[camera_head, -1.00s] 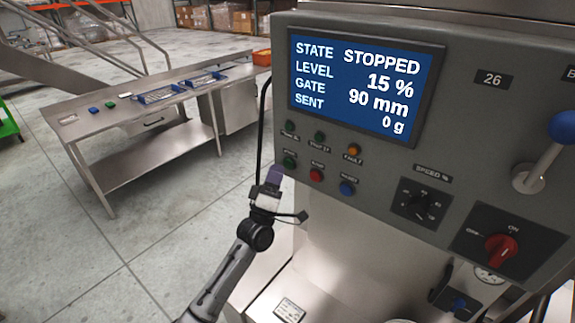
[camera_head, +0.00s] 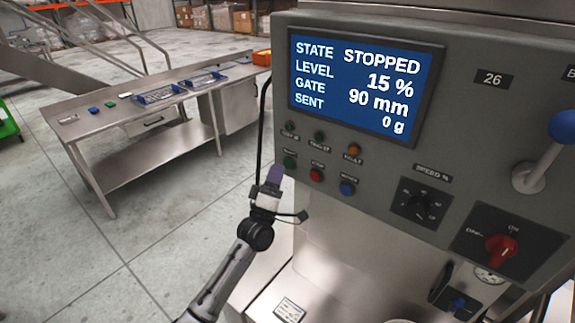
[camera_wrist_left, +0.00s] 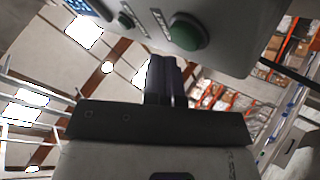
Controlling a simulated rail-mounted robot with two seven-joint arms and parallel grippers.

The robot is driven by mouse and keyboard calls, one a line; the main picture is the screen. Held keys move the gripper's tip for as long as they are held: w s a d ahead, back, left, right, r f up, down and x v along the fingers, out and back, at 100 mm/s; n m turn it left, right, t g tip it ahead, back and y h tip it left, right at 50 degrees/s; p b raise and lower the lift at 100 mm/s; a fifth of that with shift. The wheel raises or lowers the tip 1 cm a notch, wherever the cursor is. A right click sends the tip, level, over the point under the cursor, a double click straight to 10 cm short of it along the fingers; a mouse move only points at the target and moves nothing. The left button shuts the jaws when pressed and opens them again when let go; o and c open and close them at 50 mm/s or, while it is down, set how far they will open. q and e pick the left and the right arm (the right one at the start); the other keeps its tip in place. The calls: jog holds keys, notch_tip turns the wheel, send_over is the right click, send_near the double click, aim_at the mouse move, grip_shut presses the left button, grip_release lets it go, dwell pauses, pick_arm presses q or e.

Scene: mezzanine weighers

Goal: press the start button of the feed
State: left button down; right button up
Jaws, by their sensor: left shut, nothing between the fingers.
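The feed's control panel (camera_head: 370,190) fills the right of the head view. A green button (camera_head: 289,162) sits at the left of the lower button row, beside a red button (camera_head: 316,175) and a blue button (camera_head: 347,188). My left gripper (camera_head: 275,174) is shut and empty, its fingertips just beside and below the green button. In the left wrist view the green button (camera_wrist_left: 188,32) stands above the shut fingers (camera_wrist_left: 164,80), with a visible gap. My right gripper is not in view.
Indicator lamps sit above the buttons. A speed knob (camera_head: 421,203), a red rotary switch (camera_head: 499,247) and a blue-ended lever (camera_head: 564,127) are to the right. A steel table (camera_head: 140,123) with blue trays stands at the left, with open floor before it.

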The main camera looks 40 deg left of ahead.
pick_arm(q)
jog(key=shift+w, duration=0.15)
jog(key=shift+w, duration=0.3)
jog(key=shift+w+b, duration=0.4)
dwell(0.7)
jog(key=shift+s, duration=0.15)
dwell(0.3)
jog(key=shift+s+p, duration=0.55)
jog(key=shift+s, duration=0.15)
